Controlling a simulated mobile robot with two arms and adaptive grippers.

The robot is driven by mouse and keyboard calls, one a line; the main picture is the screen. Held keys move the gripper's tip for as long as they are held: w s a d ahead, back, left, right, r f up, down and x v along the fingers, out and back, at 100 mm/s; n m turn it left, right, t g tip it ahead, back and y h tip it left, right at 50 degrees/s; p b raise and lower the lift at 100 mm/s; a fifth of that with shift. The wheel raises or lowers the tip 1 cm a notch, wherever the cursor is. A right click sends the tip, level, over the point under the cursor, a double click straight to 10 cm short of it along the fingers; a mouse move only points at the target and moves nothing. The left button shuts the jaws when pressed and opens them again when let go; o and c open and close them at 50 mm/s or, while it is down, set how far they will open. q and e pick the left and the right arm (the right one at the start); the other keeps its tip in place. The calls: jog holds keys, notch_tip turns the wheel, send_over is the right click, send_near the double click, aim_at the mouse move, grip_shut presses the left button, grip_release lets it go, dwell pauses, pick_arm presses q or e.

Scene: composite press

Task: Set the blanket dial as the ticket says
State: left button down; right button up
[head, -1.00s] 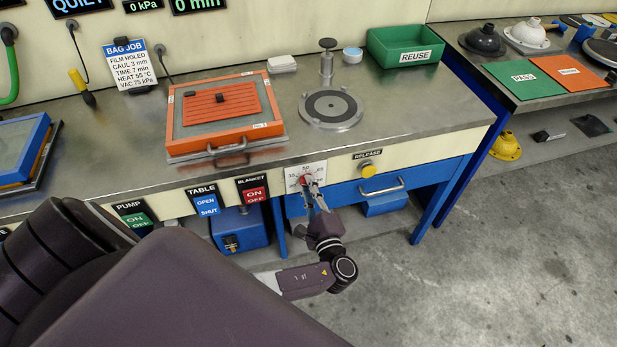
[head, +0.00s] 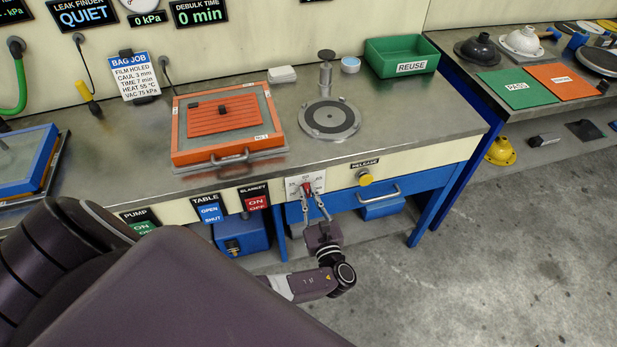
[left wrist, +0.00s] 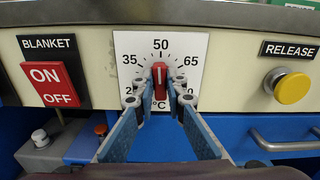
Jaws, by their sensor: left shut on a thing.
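The blanket dial (left wrist: 160,80) has a red knob on a white plate marked 35, 50 and 65 in °C. Its white line points up, near 50. The dial also shows in the head view (head: 307,188), on the bench front. My left gripper (left wrist: 160,98) is at the dial, its two fingers on either side of the red knob, shut on it; contact is hard to make out. It also shows in the head view (head: 313,203). The ticket (head: 133,75) reads BAG JOB, film holed, caul 3 mm, time 7 min, heat 55 °C, vac 75 kPa. My right gripper is not in view.
The red blanket ON/OFF switch (left wrist: 49,84) is left of the dial. The yellow release button (left wrist: 291,88) is to its right, above a drawer handle (left wrist: 280,142). An orange frame (head: 227,156) and a round plate (head: 330,130) are on the bench above.

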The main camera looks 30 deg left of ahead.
pick_arm(q)
jog(key=m+p, duration=0.1)
jog(key=m, duration=0.3)
jog(key=shift+m, duration=0.3)
jog(key=shift+f, duration=0.1)
dwell(0.4)
jog(key=c, duration=2)
grip_release()
jog(key=shift+o, duration=0.2)
jog(key=shift+d, duration=0.1)
jog(key=v, duration=1.2)
